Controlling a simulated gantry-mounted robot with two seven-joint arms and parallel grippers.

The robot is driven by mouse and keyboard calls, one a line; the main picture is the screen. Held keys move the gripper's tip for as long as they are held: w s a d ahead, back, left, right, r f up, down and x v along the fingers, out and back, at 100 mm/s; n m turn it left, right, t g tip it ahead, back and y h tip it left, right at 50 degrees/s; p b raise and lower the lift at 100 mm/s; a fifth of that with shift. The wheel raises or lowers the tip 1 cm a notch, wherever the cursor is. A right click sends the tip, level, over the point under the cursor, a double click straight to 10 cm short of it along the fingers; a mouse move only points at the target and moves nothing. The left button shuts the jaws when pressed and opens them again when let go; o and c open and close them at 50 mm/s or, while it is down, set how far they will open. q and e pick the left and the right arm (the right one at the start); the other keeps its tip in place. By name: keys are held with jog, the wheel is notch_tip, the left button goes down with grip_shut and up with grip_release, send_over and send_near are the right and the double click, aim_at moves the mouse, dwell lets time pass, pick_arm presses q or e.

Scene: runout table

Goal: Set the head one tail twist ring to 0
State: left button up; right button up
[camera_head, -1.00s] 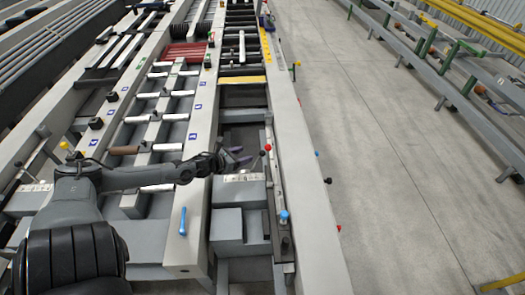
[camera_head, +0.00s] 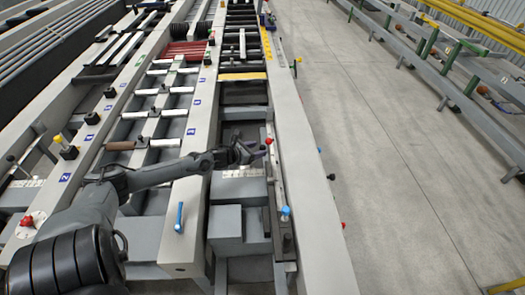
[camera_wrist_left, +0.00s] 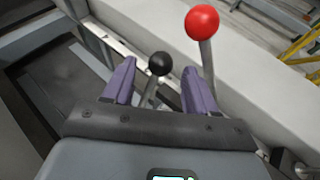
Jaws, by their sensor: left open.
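My left gripper (camera_head: 252,151) reaches over the grey bed by the long right rail in the head view. In the left wrist view its two purple fingers (camera_wrist_left: 160,82) are apart. A lever with a black ball knob (camera_wrist_left: 159,63) shows in the gap between them, beyond the fingertips; I cannot tell whether they touch it. A lever with a red ball knob (camera_wrist_left: 202,22) rises just right of the right finger. The red knob (camera_head: 269,140) also shows in the head view. I cannot pick out the head one tail twist ring for certain. My right gripper is not in view.
A blue-tipped lever (camera_head: 285,211) stands nearer on the rail (camera_head: 303,160). A blue handle (camera_head: 180,217) stands on the middle beam. Grey blocks (camera_head: 227,222) lie below my left arm.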

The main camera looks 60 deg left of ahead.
aim_at(262, 147)
pick_arm(q)
jog(key=shift+b+x, duration=0.5)
jog(key=shift+x, duration=1.35)
jog(key=shift+d, duration=0.1)
grip_shut()
